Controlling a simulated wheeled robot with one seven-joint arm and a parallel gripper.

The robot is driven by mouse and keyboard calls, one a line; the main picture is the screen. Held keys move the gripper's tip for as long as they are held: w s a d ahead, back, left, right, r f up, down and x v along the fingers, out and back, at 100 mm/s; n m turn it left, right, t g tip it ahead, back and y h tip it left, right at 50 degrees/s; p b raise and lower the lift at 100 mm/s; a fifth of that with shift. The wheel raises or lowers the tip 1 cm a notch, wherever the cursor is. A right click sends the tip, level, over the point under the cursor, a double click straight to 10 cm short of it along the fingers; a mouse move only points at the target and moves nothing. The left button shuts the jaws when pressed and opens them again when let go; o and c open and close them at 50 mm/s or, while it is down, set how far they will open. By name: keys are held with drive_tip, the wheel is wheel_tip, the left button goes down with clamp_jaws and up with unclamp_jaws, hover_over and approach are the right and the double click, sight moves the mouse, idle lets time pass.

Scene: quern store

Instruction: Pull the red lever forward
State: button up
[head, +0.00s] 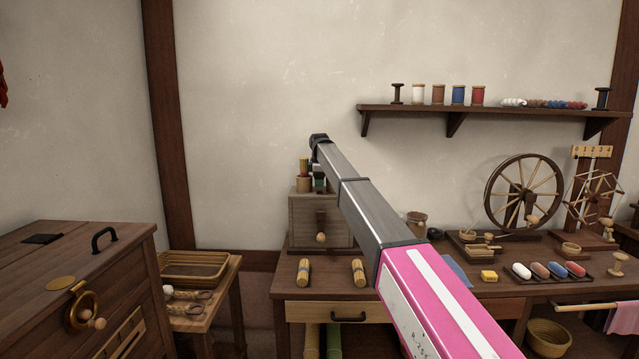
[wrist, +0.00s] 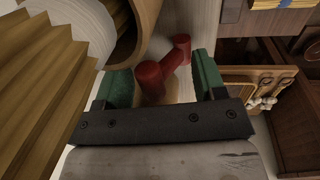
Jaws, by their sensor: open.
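The red lever (wrist: 165,68) shows in the wrist view as a short bar with a rounded red knob on its near end. The lever lies between the two green fingers of my gripper (wrist: 160,80), which stand apart on either side of it. I cannot tell whether either finger touches it. In the head view my arm reaches to the small wooden box (head: 300,215) on the table, and the green fingertips (head: 320,183) show just above that box.
In the wrist view a ribbed wooden cylinder (wrist: 45,70) stands close on the left of my gripper. In the head view the table (head: 285,285) carries two bundles (head: 303,272) before the box, and a spinning wheel (head: 524,190) at right. A shelf (head: 490,110) hangs above.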

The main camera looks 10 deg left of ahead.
drive_tip(key=c, duration=1)
drive_tip(key=shift+o, duration=0.2)
drive_tip(key=shift+s+t, duration=0.2)
drive_tip(key=shift+t, duration=0.1)
drive_tip(key=t, duration=0.1)
drive_tip(key=s+t, duration=0.1)
drive_tip(key=shift+s+d+r+t+y, duration=0.1)
drive_tip(key=shift+s+d+t+y, duration=0.1)
drive_tip(key=shift+t+y, duration=0.1)
drive_tip(key=t, duration=0.1)
drive_tip(key=s+t, duration=0.1)
drive_tip(key=t, duration=0.1)
drive_tip(key=shift+s+d+y, duration=0.15)
drive_tip(key=shift+y, duration=0.15)
drive_tip(key=t, duration=0.1)
drive_tip(key=s+t, duration=0.1)
drive_tip(key=t, duration=0.1)
drive_tip(key=shift+f+y, duration=0.2)
drive_tip(key=shift+y, duration=0.1)
drive_tip(key=shift+s+f+t, duration=0.1)
drive_tip(key=shift+f+t, duration=0.05)
drive_tip(key=shift+t, duration=1.15)
drive_tip(key=shift+o, duration=0.2)
